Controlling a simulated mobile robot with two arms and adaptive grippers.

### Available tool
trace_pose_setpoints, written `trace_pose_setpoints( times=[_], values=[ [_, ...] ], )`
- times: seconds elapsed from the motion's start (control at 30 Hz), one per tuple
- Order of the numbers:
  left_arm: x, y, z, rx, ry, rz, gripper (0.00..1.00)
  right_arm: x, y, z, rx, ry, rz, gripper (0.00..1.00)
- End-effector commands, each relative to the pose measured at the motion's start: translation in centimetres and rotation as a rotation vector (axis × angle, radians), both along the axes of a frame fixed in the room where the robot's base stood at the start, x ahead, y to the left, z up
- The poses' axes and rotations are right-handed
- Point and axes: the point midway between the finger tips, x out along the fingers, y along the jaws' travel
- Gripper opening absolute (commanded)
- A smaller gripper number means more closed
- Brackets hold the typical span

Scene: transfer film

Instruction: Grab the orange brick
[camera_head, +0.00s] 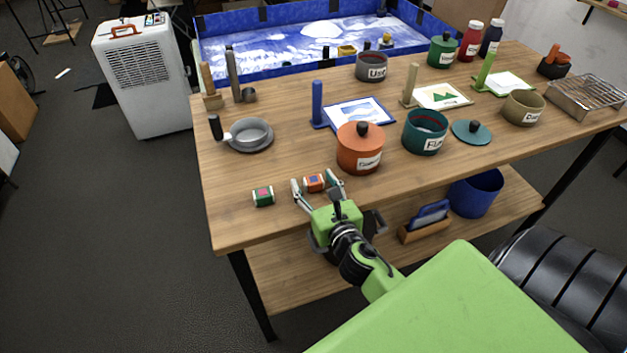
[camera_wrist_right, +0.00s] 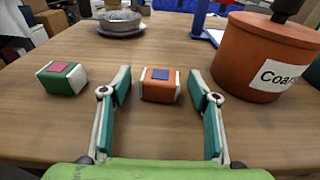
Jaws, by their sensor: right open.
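The orange brick (camera_head: 314,183) lies on the wooden table near its front edge. It has pale ends and a blue square on top, and it also shows in the right wrist view (camera_wrist_right: 160,84). My right gripper (camera_head: 318,183) is open, with one finger on each side of the orange brick. In the right wrist view the fingers (camera_wrist_right: 160,88) stand apart from it, with a gap on both sides. My left gripper is not in view.
A green brick (camera_head: 263,196) with a red square lies left of the gripper. An orange lidded pot (camera_head: 360,150) stands close behind on the right. A grey pan (camera_head: 249,135) and a teal pot (camera_head: 425,131) are farther off.

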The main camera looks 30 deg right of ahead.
Motion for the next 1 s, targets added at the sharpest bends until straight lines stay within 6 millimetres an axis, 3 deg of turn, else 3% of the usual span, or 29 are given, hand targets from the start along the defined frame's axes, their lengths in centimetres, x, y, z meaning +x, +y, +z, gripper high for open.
trace_pose_setpoints(
  times=[0.3, 0.43, 0.83, 1.0],
  values=[
    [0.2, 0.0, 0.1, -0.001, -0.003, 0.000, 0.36, 0.5, -0.1, -0.2, 0.001, 0.001, 0.000, 0.53],
    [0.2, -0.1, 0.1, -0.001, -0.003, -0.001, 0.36, 0.5, -0.1, -0.1, 0.001, 0.001, 0.000, 0.20],
    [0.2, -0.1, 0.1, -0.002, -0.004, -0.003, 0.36, 0.5, -0.1, 0.0, 0.000, 0.001, 0.001, 0.20],
    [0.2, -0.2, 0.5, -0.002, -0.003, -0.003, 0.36, 0.5, -0.1, 1.2, -0.002, -0.002, 0.002, 0.20]
  ],
)
